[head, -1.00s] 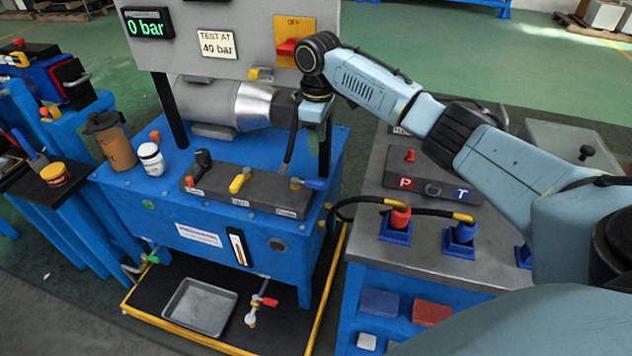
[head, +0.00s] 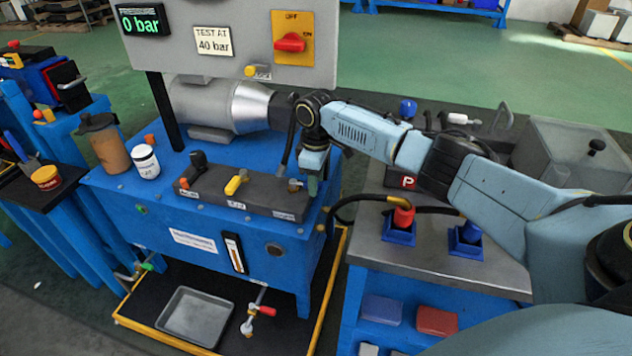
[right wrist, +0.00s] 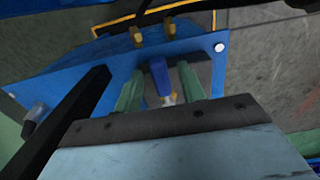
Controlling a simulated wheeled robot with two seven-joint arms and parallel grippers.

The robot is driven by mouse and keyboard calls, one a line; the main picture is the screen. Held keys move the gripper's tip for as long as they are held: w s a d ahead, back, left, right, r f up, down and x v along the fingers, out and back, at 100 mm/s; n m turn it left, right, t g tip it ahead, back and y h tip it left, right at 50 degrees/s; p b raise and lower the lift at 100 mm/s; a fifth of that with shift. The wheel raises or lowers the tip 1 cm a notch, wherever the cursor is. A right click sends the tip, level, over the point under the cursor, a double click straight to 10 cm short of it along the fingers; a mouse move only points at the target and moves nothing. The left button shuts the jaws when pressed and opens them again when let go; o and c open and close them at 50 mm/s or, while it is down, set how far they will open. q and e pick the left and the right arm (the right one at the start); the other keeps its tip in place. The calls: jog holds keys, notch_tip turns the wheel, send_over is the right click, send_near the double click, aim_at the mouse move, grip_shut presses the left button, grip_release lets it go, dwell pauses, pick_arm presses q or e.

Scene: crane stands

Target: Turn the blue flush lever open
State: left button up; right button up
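The blue flush lever (right wrist: 159,76) shows in the right wrist view between the two green fingers of my right gripper (right wrist: 160,88). The fingers stand apart, one on each side of the lever, with a gap visible, so the gripper is open. In the head view my right gripper (head: 313,184) points down at the right end of the dark valve block (head: 262,200) and hides the blue lever there. A brass fitting (head: 294,185) shows just left of it. My left gripper is not in view.
The grey panel (head: 230,60) with a red switch (head: 290,42) rises behind. A black hose (head: 352,203) runs to a red plug (head: 403,215) at right.

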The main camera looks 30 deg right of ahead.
jog(key=shift+c, duration=0.4)
grip_shut()
